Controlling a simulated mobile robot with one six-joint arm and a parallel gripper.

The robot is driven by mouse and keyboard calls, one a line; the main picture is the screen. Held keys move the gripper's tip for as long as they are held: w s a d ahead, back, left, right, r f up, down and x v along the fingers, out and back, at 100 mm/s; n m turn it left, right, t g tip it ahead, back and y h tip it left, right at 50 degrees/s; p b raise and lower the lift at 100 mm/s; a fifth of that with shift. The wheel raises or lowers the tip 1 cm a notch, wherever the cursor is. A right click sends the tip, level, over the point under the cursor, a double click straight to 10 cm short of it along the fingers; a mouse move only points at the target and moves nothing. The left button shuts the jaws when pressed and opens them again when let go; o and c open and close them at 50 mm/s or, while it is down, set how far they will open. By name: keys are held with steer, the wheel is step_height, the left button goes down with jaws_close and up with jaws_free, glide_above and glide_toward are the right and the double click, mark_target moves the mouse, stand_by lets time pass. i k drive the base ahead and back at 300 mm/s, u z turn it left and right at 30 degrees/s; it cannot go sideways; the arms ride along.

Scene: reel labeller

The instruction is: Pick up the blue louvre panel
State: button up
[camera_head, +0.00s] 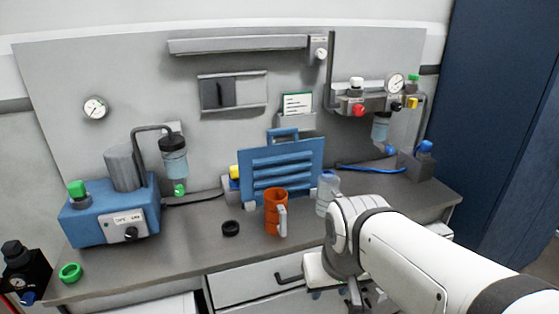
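The blue louvre panel (263,172) stands upright on the grey bench, near the back wall. It has several horizontal slats and a blue handle at its top. An orange mug (275,212) stands in front of it and hides part of its lower edge. My white arm comes in from the lower right. My gripper (345,298) hangs low in front of the bench's front edge, to the right of the panel and apart from it. Its fingers are small, dark and partly hidden, so I cannot tell whether they are open or shut.
A clear bottle (327,194) stands right of the mug, close to my arm. A black ring (231,228) lies left of the mug. A blue pump unit (110,213) fills the bench's left side. A drawer (247,285) is under the bench's front edge.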

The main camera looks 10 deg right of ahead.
mark_target(295, 167)
steer(key=u, duration=0.05)
steer(key=i, duration=1)
steer(key=z, duration=0.1)
